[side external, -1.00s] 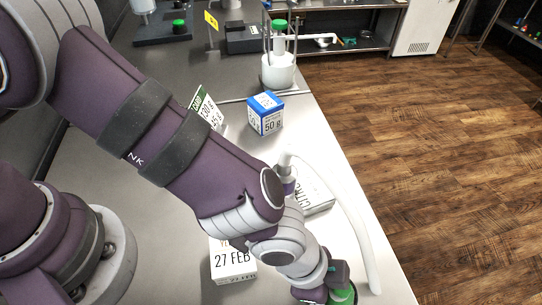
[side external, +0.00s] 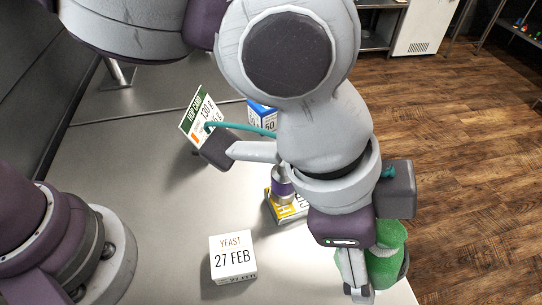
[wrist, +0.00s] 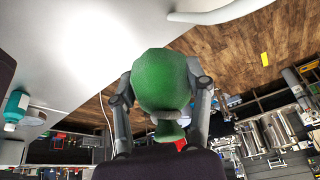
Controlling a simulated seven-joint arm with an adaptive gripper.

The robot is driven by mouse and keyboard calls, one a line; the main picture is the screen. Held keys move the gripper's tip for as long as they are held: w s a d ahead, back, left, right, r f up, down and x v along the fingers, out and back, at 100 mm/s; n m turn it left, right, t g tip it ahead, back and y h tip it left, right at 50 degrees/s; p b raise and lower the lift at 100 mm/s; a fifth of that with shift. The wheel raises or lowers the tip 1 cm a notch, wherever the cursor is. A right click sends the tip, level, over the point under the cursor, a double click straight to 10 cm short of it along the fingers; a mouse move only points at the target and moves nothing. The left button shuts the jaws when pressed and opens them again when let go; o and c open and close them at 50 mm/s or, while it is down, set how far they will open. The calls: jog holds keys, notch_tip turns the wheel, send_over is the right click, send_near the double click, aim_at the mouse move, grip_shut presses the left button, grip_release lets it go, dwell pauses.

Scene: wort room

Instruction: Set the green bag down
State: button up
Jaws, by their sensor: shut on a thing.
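The green bag (side external: 385,262) is a rounded, dark green bundle with a narrowed neck. My gripper (side external: 372,268) is shut on it, near the right edge of the worktop in the side view. In the wrist view the bag (wrist: 162,78) fills the space between the two fingers of my gripper (wrist: 163,92), its neck toward the palm. My arm hides part of the bag in the side view. I cannot tell whether its underside touches the worktop (side external: 150,215).
A yeast box (side external: 232,258) stands left of the bag. In the wrist view, a white tube (wrist: 235,12) lies at the top.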

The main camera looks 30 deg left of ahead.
aim_at(156, 133)
jog(key=w+a+n+t+y, duration=0.1)
jog(key=w+a+n, duration=0.3)
jog(key=w+a, duration=0.4)
jog(key=w+a+n, duration=0.1)
jog(key=w+a, duration=0.1)
jog(key=a, duration=0.2)
jog(key=w+a+n+t+y, duration=0.1)
jog(key=a+n, duration=0.1)
jog(key=a, duration=0.2)
jog(key=w+a+n, duration=0.2)
jog(key=a, duration=0.3)
jog(key=shift+w+y, duration=0.3)
jog(key=shift+y, duration=0.1)
jog(key=a+n, duration=0.2)
jog(key=a, duration=0.2)
jog(key=a+n+y, duration=0.1)
jog(key=a+n, duration=0.1)
jog(key=a, duration=0.3)
jog(key=a+n+y, duration=0.1)
jog(key=a, duration=0.4)
jog(key=shift+s+n+t, duration=0.35)
jog(key=shift+n+t, duration=0.05)
jog(key=s+a+n+y, duration=0.2)
jog(key=s+a+n, duration=0.3)
jog(key=a, duration=0.4)
jog(key=shift+g, duration=0.3)
notch_tip(156, 133, down, 15)
jog(key=shift+w+a+r, duration=0.1)
jog(key=shift+a, duration=0.05)
